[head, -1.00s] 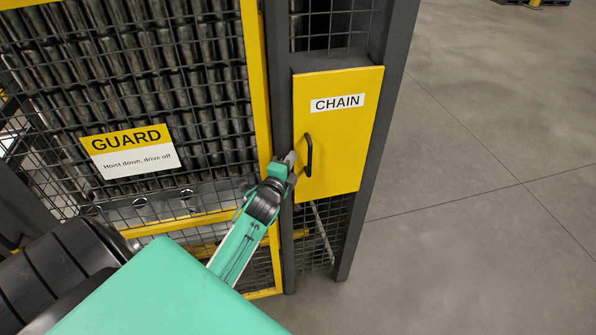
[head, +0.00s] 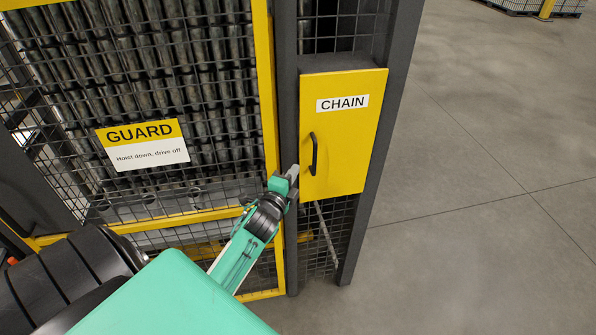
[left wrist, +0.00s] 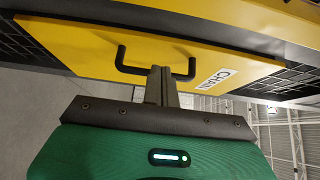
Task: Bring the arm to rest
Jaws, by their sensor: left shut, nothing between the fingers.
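My left gripper (head: 293,172) is shut and empty, at the lower left of the black handle (head: 314,153) on the yellow CHAIN door (head: 345,165). The door looks closed in its grey frame. In the left wrist view the shut fingers (left wrist: 161,86) reach up in front of the handle (left wrist: 122,58) and overlap its right half. I cannot tell whether they touch it. The green arm behind the gripper runs down to the lower left of the head view. My right gripper is not in view.
A mesh guard fence (head: 225,70) with yellow rails and a GUARD sign (head: 148,145) stands left of the door. A dark post (head: 385,130) edges the door on the right. Beyond it the grey floor (head: 480,220) is clear. A pallet (head: 520,7) lies far off at the top right.

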